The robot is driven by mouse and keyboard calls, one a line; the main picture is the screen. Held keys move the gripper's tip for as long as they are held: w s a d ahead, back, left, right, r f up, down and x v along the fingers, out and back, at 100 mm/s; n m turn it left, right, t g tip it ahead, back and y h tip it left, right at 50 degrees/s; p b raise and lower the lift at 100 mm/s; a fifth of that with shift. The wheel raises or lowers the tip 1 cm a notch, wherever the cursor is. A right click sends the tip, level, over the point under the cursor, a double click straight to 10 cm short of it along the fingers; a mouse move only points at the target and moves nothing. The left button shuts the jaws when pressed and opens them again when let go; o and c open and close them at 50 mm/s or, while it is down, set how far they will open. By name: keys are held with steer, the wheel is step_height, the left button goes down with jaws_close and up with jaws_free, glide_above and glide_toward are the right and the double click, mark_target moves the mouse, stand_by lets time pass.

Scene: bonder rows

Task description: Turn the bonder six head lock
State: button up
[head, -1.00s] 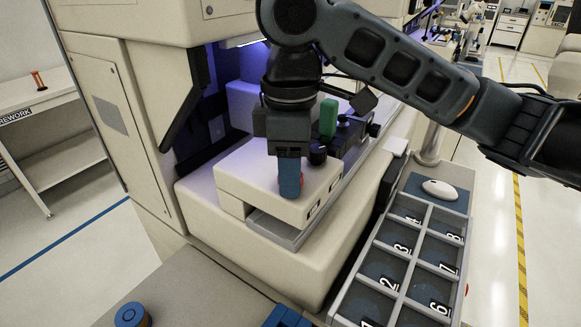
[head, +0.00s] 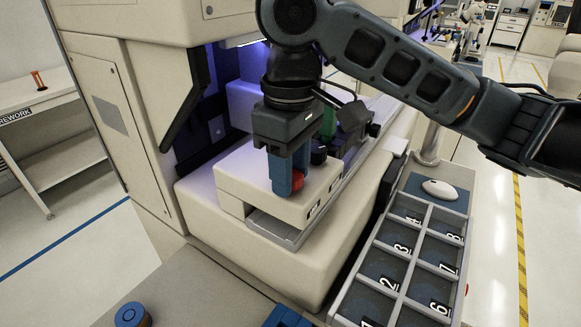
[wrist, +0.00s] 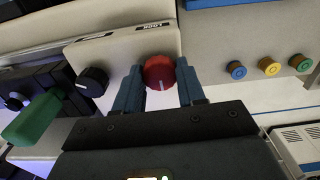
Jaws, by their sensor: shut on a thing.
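The head lock looks to be the red round knob (wrist: 159,73) with a pale pointer line, on the cream housing of the bonder (wrist: 122,48). In the head view my gripper (head: 289,180) points down at the housing (head: 240,185), and the red knob (head: 297,180) shows partly behind the fingers.
A black knob (wrist: 92,82) and a green handle (wrist: 35,120) are close to the red knob. A numbered grey tray (head: 408,262) and a white mouse (head: 440,189) are at the right.

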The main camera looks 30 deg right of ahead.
steer(key=o, duration=1.1)
steer(key=shift+c, duration=0.2)
steer(key=shift+r, duration=0.1)
steer(key=shift+r, duration=3.85)
